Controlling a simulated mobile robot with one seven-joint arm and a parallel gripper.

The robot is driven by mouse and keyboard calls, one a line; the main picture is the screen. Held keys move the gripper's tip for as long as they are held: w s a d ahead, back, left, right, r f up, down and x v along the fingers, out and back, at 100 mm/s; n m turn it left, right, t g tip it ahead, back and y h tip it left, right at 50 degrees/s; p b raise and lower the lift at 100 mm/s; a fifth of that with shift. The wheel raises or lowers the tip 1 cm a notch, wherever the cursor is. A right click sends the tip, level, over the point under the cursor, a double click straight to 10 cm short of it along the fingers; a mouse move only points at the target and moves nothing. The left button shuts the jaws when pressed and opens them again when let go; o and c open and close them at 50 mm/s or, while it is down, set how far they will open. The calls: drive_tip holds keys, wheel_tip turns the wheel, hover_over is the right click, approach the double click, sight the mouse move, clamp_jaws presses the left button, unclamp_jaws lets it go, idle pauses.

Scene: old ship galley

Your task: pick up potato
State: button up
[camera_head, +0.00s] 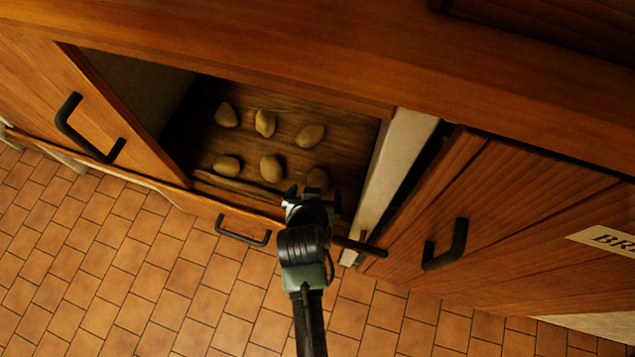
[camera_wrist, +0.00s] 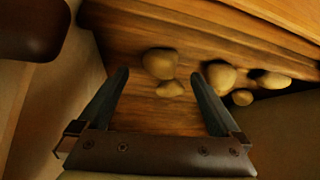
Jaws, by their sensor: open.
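Several brown potatoes lie in two rows on the wooden floor of an open cabinet compartment. The front right potato (camera_head: 317,179) is nearest my gripper (camera_head: 308,192) and is partly hidden by it. The front middle potato (camera_head: 271,168) and front left potato (camera_head: 227,166) lie to its left. My gripper reaches into the compartment from the front, open and empty. In the wrist view, a larger potato (camera_wrist: 160,63) and a smaller-looking potato (camera_wrist: 170,88) show between the open fingers (camera_wrist: 160,78), beyond or near the tips. Another potato (camera_wrist: 220,75) shows by the right fingertip.
A pale upright panel (camera_head: 398,165) bounds the compartment on the right. A wooden door with a black handle (camera_head: 447,246) is right of it, another handled panel (camera_head: 88,130) is at left. A low front with a handle (camera_head: 243,231) lies below. Tiled floor (camera_head: 150,270) is clear.

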sight(318, 185)
drive_tip(key=b+x, duration=0.3)
drive_tip(key=x, duration=0.1)
drive_tip(key=shift+f, duration=0.3)
drive_tip(key=shift+w+f, duration=0.2)
drive_tip(key=shift+w, duration=0.15)
drive_tip(key=shift+d, duration=0.1)
drive_tip(key=shift+r, duration=0.1)
drive_tip(key=c, duration=1.5)
wheel_tip(318, 185, up, 10)
drive_tip(key=p, duration=0.5)
drive_tip(key=shift+c, duration=0.2)
